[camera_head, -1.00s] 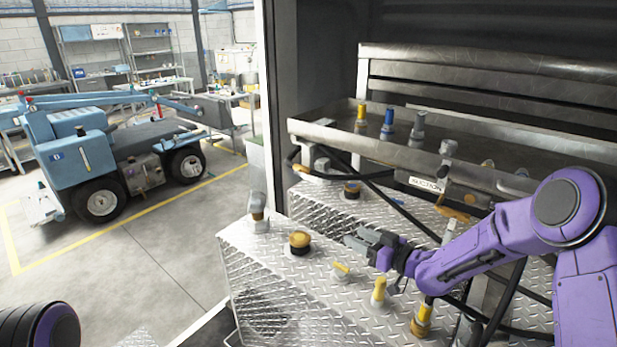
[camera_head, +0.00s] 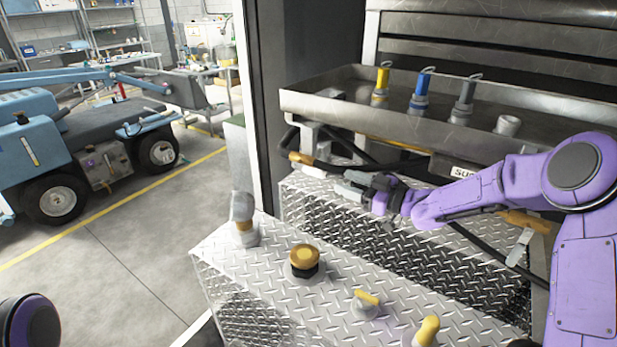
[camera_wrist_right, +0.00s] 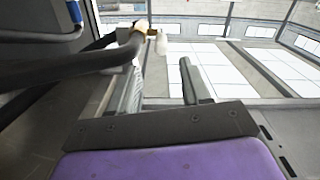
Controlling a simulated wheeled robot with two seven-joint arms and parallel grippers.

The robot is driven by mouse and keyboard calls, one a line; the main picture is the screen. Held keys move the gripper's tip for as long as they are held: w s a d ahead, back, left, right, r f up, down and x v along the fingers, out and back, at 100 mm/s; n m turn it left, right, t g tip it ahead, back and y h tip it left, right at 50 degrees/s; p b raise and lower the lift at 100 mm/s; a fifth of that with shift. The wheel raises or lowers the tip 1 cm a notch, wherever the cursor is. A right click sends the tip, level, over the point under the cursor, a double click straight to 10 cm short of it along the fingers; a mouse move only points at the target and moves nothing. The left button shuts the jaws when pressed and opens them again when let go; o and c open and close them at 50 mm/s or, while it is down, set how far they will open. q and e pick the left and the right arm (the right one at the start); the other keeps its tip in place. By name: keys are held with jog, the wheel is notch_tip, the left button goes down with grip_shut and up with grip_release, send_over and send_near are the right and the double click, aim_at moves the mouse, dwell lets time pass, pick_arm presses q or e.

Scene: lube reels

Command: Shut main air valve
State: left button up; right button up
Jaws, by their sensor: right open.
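A hose fitting with a brass-yellow body (camera_head: 300,158) and a pale handle sits at the left end of the black hose, below the steel tray. It looks like a valve, but no label names it as the main air valve. My right gripper (camera_head: 348,187) is open and empty, just to the right of this fitting and apart from it. In the right wrist view the yellow fitting (camera_wrist_right: 141,25) and its pale handle (camera_wrist_right: 161,45) show beyond the open fingers of my right gripper (camera_wrist_right: 160,82). My left gripper is out of view.
A steel tray (camera_head: 330,106) with yellow, blue and grey-topped fittings stands above the hoses. The diamond-plate box (camera_head: 260,268) in front carries a brass knob (camera_head: 305,260), a yellow lever (camera_head: 367,297) and other fittings. A blue vehicle (camera_head: 85,150) stands on open floor at left.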

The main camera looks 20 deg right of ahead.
aim_at(315, 173)
jog(key=p+x, duration=0.3)
jog(key=x, duration=0.6)
jog(key=shift+a, duration=0.15)
jog(key=shift+w+a+f, duration=0.1)
jog(key=shift+w+a, duration=0.3)
jog(key=shift+w, duration=0.1)
grip_shut()
